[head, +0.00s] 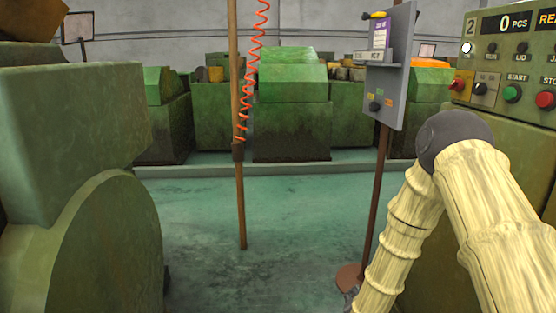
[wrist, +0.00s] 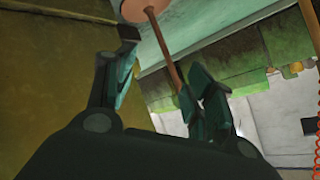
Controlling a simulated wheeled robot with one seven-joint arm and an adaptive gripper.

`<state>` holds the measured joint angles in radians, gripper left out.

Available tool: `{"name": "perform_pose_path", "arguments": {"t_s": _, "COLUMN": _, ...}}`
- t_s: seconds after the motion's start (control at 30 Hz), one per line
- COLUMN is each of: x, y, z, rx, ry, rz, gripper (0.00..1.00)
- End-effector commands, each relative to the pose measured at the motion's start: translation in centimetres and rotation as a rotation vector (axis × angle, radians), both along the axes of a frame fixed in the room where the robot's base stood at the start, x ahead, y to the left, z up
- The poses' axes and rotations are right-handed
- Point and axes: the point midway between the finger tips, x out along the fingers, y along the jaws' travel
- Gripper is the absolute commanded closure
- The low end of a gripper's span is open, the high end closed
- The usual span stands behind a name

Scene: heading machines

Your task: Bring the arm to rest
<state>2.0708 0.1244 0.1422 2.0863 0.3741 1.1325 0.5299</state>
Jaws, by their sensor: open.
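My arm, in a cream ribbed sleeve (head: 500,215), is folded at a dark elbow joint (head: 455,137) on the right of the head view. The forearm (head: 400,240) slopes down and left to the bottom edge. In the wrist view my gripper (wrist: 160,58) is open, its dark fingers spread wide. I see nothing between the fingertips but the background, including a thin post behind them. In the head view a small dark part shows at the forearm's lower end, too little to tell the gripper's state.
A control panel (head: 510,75) reading 0 PCS stands close to the right of my elbow. A grey box on a post (head: 391,65) stands just beyond my forearm. A large green machine (head: 75,150) fills the left. Open floor (head: 205,225) lies between, with a wooden pole (head: 240,190).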

Motion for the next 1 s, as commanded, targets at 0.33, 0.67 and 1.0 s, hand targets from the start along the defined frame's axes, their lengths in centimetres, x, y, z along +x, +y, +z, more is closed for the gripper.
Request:
{"name": "perform_pose_path", "arguments": {"t_s": 0.33, "x": -14.6, "y": 1.9, "z": -11.8, "rx": -0.124, "ry": 0.42, "rz": 0.298, "gripper": 0.46}}
{"name": "perform_pose_path", "arguments": {"t_s": 0.67, "x": -30.8, "y": 2.8, "z": -18.0, "rx": -0.187, "ry": 0.792, "rz": 0.612, "gripper": 0.46}}
{"name": "perform_pose_path", "arguments": {"t_s": 1.0, "x": -43.4, "y": 2.9, "z": -19.2, "rx": -0.192, "ry": 1.049, "rz": 0.87, "gripper": 0.46}}
